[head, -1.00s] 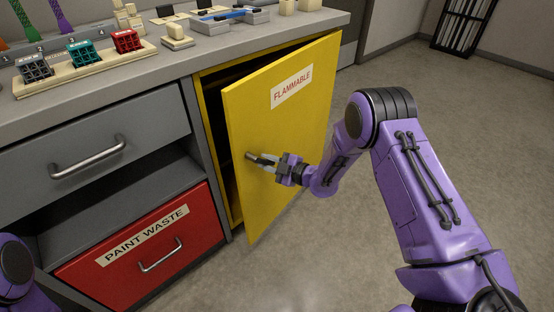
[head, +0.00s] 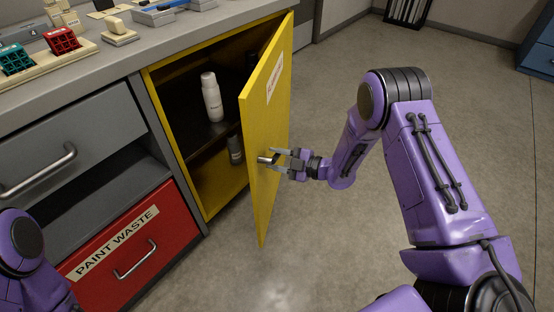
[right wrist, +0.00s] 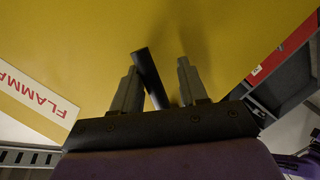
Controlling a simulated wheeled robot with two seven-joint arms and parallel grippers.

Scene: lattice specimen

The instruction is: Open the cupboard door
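The yellow cupboard door (head: 265,130), labelled FLAMMABLE, stands well open and is seen partly edge-on in the head view. Its inner shelves show. Its bar handle (head: 266,159) is on the outer face near the free edge; in the right wrist view the dark handle (right wrist: 150,78) lies between my fingers. My right gripper (head: 284,161) is at the handle, with its fingers apart on either side of it. In the right wrist view my right gripper (right wrist: 158,82) shows a gap between the handle and one finger. My left gripper is out of view.
A white bottle (head: 212,97) and a grey container (head: 235,150) stand inside the cupboard. A grey drawer (head: 75,140) and a red PAINT WASTE drawer (head: 135,240) are to the left. Open floor (head: 400,50) lies right of the door.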

